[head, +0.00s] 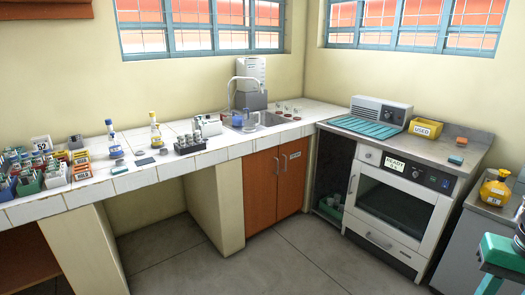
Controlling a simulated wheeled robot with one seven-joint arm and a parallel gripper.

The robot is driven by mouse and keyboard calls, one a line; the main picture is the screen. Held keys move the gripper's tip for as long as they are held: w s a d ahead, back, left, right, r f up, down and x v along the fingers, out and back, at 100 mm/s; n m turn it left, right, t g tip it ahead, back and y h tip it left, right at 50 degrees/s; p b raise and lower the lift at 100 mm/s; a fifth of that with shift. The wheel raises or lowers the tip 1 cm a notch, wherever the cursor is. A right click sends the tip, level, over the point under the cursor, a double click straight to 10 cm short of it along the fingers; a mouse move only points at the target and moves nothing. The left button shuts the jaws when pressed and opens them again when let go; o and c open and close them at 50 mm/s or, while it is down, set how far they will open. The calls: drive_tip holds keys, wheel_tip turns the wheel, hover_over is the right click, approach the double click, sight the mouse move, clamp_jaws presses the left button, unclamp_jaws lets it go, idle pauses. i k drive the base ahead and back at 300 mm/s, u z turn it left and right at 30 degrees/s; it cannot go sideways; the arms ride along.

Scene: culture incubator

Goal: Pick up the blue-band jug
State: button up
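I cannot clearly make out a jug with a blue band. A yellow jug-like vessel (495,188) with a pale label stands upright on the grey cabinet at the right; no blue band shows on it. A small vessel with blue on it (248,120) stands by the sink, too small to tell its kind. On the white tiled counter, a flask with a blue cap (114,143) and a flask with a yellow cap (156,133) stand upright and apart. My gripper is not in view.
The tiled counter (120,184) holds crowded tube racks at the left and a dark rack (190,144) mid-counter. An incubator (393,196) stands at the right, its door shut. A green-topped object (502,251) is at the right edge. The floor (290,260) is clear.

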sight(236, 116)
drive_tip(key=u, duration=0.05)
drive_tip(key=i, duration=2.85)
drive_tip(key=u, duration=0.45)
drive_tip(key=i, duration=0.85)
drive_tip(key=u, duration=0.15)
